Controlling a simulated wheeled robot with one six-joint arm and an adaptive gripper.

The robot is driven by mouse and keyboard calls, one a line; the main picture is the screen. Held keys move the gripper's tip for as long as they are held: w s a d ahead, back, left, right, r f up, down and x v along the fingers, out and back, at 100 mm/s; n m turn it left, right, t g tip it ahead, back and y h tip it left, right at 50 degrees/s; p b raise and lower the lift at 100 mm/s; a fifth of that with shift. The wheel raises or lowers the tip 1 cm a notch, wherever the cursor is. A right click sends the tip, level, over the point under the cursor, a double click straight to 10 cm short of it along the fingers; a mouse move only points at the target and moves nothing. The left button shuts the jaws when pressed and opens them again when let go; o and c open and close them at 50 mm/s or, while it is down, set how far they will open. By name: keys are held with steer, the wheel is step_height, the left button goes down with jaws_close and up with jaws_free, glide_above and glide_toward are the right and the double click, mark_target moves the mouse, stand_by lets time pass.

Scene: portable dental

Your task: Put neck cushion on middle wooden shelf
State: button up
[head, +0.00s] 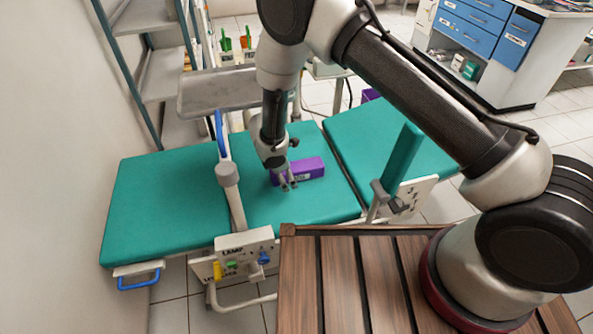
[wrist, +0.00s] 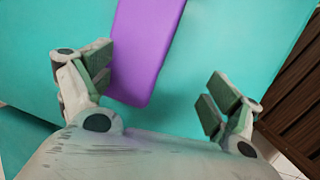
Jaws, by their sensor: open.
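A purple oblong block (head: 306,169) with a small white label, which I take to be the neck cushion, lies on the green padded chair (head: 165,200). In the wrist view the purple block (wrist: 146,50) reaches between my fingers, nearer the left one. My gripper (head: 288,186) is open and points down just at the block's left end, and is empty. In the wrist view my gripper (wrist: 160,82) has wide-spread fingers; whether either touches the block I cannot tell. A rack with a green frame and several boards, including one board (head: 160,75), stands at the upper left; its middle shelf is not clear.
A grey tray (head: 220,90) stands over the chair's far side on an arm. A post with a blue strip (head: 222,135) rises beside my gripper. A green upright pad (head: 402,155) stands at the right. Blue-drawer cabinets (head: 475,30) are at the back right.

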mark_target(297, 166)
steer(key=shift+w+d, duration=1)
steer(key=shift+w, duration=0.1)
steer(key=shift+w+d, duration=0.95)
steer(key=shift+w, duration=0.15)
steer(key=x, duration=0.3)
steer(key=c, duration=1.4)
steer(key=shift+r, duration=0.1)
